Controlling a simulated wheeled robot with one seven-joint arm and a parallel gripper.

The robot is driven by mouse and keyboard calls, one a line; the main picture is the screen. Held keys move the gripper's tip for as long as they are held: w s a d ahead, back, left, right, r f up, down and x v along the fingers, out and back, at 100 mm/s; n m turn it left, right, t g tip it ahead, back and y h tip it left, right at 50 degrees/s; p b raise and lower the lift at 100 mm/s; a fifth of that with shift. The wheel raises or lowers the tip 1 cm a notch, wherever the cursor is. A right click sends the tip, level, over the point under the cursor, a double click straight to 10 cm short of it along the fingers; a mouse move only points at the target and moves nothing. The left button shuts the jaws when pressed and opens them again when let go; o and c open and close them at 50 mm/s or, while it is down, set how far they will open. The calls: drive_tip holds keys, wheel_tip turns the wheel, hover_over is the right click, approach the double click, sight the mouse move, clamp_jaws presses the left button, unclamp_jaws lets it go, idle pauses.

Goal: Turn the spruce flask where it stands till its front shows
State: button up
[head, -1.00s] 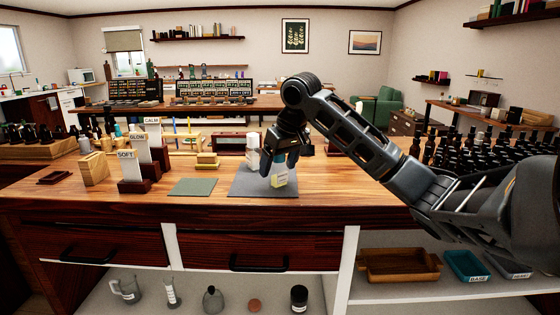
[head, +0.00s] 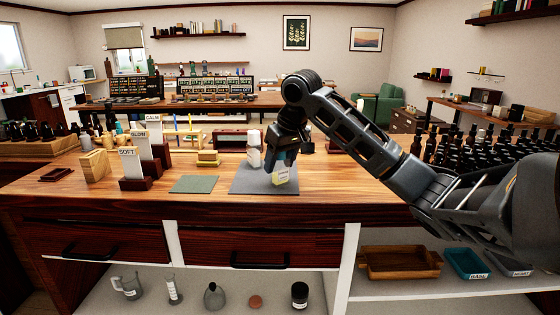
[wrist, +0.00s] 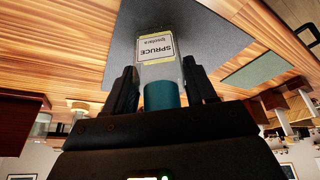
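The spruce flask (head: 282,177) is a small clear bottle with a pale yellow-edged label and a teal cap. It is at the grey mat (head: 250,186) on the wooden bench, leaning slightly in the head view. In the wrist view the flask (wrist: 157,50) shows its label reading SPRUCE, upside down, with the teal cap (wrist: 161,95) nearest my palm. My gripper (head: 284,160) comes from above and behind the flask. In the wrist view its fingers (wrist: 161,78) lie against both sides of the flask. Whether the base touches the mat is unclear.
A white bottle (head: 254,150) stands close behind, left of my gripper. A green mat (head: 194,184) lies to the left, and labelled stands such as SOFT (head: 130,163) stand further left. Many dark bottles (head: 480,152) crowd the right.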

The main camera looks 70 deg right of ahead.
drive_tip(key=o, duration=0.5)
drive_tip(key=shift+r, duration=0.15)
drive_tip(key=v, duration=0.7)
drive_tip(key=shift+s+a+r, duration=0.15)
drive_tip(key=shift+r, duration=0.1)
